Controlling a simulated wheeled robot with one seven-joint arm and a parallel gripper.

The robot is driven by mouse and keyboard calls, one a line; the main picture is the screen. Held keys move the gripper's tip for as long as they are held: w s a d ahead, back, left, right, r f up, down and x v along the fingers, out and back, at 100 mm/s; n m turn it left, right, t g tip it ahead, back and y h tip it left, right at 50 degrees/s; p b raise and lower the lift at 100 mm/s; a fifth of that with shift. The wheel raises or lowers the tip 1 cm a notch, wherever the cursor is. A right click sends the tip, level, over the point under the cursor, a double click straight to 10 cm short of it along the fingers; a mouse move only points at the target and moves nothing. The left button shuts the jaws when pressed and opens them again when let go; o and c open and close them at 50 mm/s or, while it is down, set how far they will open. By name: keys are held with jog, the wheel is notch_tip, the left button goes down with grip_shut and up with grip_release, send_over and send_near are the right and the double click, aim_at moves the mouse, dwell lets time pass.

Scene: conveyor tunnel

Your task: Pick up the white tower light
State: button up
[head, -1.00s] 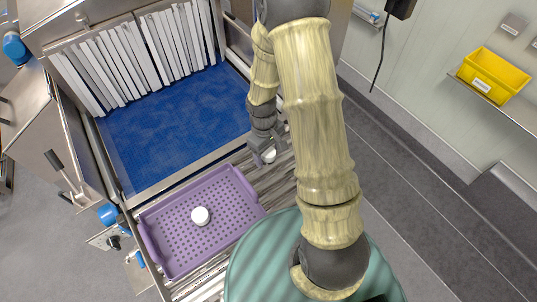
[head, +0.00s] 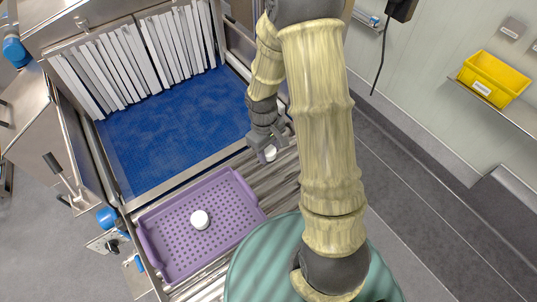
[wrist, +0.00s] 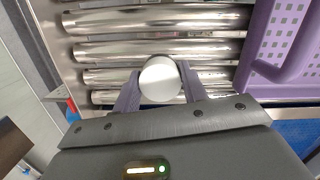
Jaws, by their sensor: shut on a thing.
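A white round-topped object, which I take to be the white tower light (wrist: 160,80), is between my gripper's two purple fingers in the wrist view, over the metal rollers. My gripper (wrist: 158,92) is shut on it. In the head view my gripper (head: 267,148) is just right of the purple tray, and the white light (head: 271,154) shows small at the fingertips. Its lower part is hidden, so I cannot tell whether it touches the rollers. Another white round object (head: 200,219) sits in the purple tray.
The purple perforated tray (head: 242,183) lies on the rollers (head: 284,176) left of my gripper. Behind it are a blue conveyor mat (head: 165,135) and hanging white strips (head: 130,50). A yellow bin (head: 494,77) sits on a wall shelf at right.

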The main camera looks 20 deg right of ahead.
aim_at(269, 150)
notch_tip(269, 150, up, 7)
jog(key=shift+r+b, duration=0.15)
jog(key=shift+b, duration=0.45)
jog(key=o, duration=0.3)
jog(key=c, duration=0.7)
